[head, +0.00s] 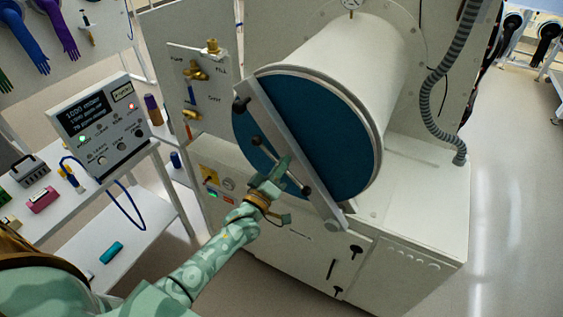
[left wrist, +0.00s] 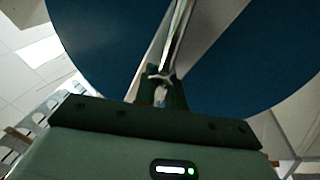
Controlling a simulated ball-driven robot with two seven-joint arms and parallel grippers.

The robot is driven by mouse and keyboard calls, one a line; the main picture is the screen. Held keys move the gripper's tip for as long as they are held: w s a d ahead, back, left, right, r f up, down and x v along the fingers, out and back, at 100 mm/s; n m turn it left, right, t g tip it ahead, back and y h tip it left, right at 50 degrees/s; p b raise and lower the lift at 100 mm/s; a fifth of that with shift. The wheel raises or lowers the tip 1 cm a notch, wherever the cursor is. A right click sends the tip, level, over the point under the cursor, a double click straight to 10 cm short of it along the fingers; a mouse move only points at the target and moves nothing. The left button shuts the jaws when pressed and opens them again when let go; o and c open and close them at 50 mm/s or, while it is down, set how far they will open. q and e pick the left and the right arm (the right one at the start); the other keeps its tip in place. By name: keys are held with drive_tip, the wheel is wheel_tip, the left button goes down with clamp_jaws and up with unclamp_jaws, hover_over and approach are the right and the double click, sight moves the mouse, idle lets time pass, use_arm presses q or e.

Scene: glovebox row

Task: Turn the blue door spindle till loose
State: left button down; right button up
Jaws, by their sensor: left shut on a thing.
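The blue round door (head: 220,0) is not at the frame's edge but closes the front of the white cylinder; its blue face (head: 325,120) has a grey crossbar (head: 279,127) lying slantwise over it. The spindle's thin handle bar (head: 266,151), with dark knobs at its ends, sits in front of the crossbar. My left gripper (head: 283,168) is shut on the spindle handle near its lower part. In the left wrist view the shiny spindle rod (left wrist: 179,35) rises from between my fingers (left wrist: 161,88), with the blue door (left wrist: 235,60) behind. The gripped part is mostly hidden by the fingers. My right gripper is out of view.
A valve panel (head: 208,110) stands left of the door. A display box (head: 100,125) sits on a white table (head: 60,215) at left. A grey hose (head: 447,90) hangs at right. The floor (head: 510,200) at right is clear.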

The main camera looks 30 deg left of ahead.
use_arm(q)
drive_tip(key=n+y, duration=0.1)
drive_tip(key=n, duration=0.2)
drive_tip(key=n+y+p, duration=0.1)
drive_tip(key=n, duration=0.3)
drive_tip(key=shift+p, duration=0.3)
drive_tip(key=n+y, duration=0.1)
drive_tip(key=n, duration=0.2)
drive_tip(key=n+g+p, duration=0.1)
drive_tip(key=n, duration=0.2)
drive_tip(key=shift+f+y, duration=0.15)
drive_tip(key=shift+y, duration=0.25)
drive_tip(key=n+p, duration=0.1)
drive_tip(key=n, duration=0.4)
drive_tip(key=shift+g+y, duration=0.4)
drive_tip(key=n+g+p, duration=0.1)
drive_tip(key=n, duration=0.3)
drive_tip(key=shift+d+f, duration=0.1)
drive_tip(key=shift+f, duration=0.05)
drive_tip(key=shift+n, duration=0.5)
drive_tip(key=c, duration=1.5)
unclamp_jaws()
drive_tip(key=shift+c, duration=0.2)
drive_tip(key=shift+s, duration=0.1)
